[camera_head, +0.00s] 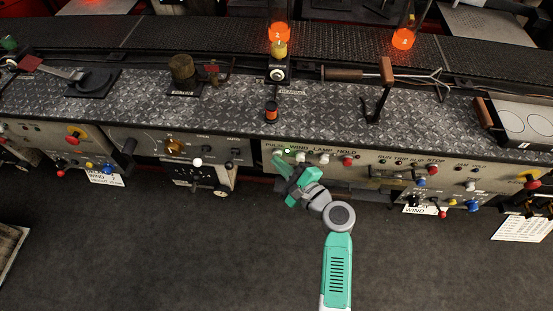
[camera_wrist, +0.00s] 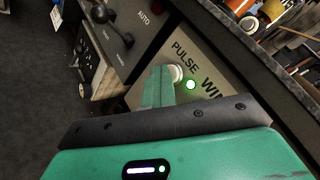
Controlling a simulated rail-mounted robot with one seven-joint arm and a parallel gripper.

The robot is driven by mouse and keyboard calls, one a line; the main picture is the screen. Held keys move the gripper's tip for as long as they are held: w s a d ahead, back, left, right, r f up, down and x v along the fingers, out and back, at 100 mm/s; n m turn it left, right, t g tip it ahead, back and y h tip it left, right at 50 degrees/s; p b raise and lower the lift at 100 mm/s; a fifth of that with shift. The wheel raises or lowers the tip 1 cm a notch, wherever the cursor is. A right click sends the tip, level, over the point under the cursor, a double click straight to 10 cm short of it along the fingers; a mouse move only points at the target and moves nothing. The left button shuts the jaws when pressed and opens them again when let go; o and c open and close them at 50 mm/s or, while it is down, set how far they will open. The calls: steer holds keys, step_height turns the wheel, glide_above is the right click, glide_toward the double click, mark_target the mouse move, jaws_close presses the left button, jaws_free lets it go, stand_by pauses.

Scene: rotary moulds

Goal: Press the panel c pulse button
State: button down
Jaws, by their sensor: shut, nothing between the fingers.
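The pulse button (camera_wrist: 177,73) is a small pale round button by the word PULSE on a light panel, in the wrist view. A lit green lamp (camera_wrist: 191,85) sits just beside it; the lamp also shows in the head view (camera_head: 287,151). My gripper (camera_wrist: 163,72) is shut and empty, its green fingertips right at the button and overlapping its edge. I cannot tell whether they touch it. In the head view my gripper (camera_head: 278,158) reaches up to the panel's left end, and its fingers hide the button.
On the same panel, a white knob (camera_head: 300,158) and a red knob (camera_head: 347,161) sit right of the green lamp. A black-and-orange canister (camera_head: 271,111) stands on the counter (camera_head: 225,100) above. The dark floor in front is open.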

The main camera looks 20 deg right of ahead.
steer(key=shift+d, duration=0.1)
steer(key=shift+r, duration=0.15)
steer(key=shift+s+p, duration=0.1)
steer(key=shift+p, duration=0.2)
steer(key=s+a+p, duration=0.2)
steer(key=s, duration=0.1)
steer(key=s+a+p, duration=0.1)
steer(key=shift+s, duration=0.4)
